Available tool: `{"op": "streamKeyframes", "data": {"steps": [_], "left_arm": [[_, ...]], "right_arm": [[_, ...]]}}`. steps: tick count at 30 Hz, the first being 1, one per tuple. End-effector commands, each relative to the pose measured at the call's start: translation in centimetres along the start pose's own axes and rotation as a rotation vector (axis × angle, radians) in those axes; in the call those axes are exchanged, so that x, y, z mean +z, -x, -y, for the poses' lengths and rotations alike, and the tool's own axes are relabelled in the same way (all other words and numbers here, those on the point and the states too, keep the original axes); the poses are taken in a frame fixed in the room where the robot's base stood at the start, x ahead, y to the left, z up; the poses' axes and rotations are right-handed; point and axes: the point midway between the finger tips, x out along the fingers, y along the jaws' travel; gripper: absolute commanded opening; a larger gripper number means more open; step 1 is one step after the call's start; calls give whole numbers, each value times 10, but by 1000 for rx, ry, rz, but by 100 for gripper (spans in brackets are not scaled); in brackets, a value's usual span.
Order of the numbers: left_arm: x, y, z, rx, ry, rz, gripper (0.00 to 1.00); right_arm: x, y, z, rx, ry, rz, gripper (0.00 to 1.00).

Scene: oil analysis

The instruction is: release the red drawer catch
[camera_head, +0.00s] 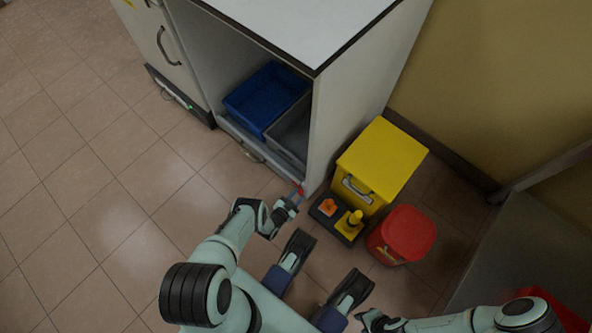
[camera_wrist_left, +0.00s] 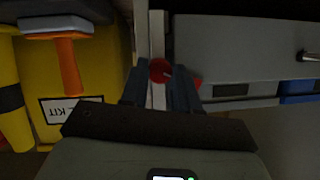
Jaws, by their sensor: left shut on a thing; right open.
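The red drawer catch (camera_head: 300,190) is a small red part at the lower front corner of the open cabinet, beside the low grey drawer (camera_head: 258,155). In the left wrist view the red round catch (camera_wrist_left: 160,70) sits between my fingers, in front of a pale upright post. My left gripper (camera_head: 293,197) is shut on it, and the fingers also show in the left wrist view (camera_wrist_left: 161,88). The grey drawer front (camera_wrist_left: 235,55) shows right of the fingers. My right gripper (camera_head: 368,320) is open and empty at the bottom of the head view, away from the cabinet.
A blue bin (camera_head: 262,95) and a grey bin (camera_head: 290,130) stand inside the cabinet. A yellow kit box (camera_head: 380,160), a black tray (camera_head: 324,219) with orange and yellow items, and a red bucket (camera_head: 402,234) stand close at the right. The tiled floor at left is clear.

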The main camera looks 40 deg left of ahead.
Motion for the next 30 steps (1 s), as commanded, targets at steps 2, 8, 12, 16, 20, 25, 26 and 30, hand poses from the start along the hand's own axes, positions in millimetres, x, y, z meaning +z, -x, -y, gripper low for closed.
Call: {"op": "streamKeyframes", "data": {"steps": [2,8,12,16,20,25,26,30], "left_arm": [[-1,-1,-1,-19,-45,-4,0],[-1,-1,-1,-54,-132,-7,0],[-1,-1,-1,-67,-167,-9,0],[-1,-1,-1,-74,-181,-10,0],[-1,-2,-1,-75,-185,-10,0],[-1,-2,-1,-75,-184,-10,0],[-1,-2,-1,-75,-184,-10,0],[-1,-2,-1,-75,-184,-10,55]], "right_arm": [[1,-1,-1,2,-2,5,43],[4,-3,-3,7,-5,16,43],[5,-3,-4,9,-7,21,43],[6,-3,-5,10,-8,22,43],[6,-3,-5,10,-8,23,43],[6,-3,-5,10,-8,23,43],[6,-3,-5,10,-8,23,43],[6,-3,-5,10,-8,23,43]]}}
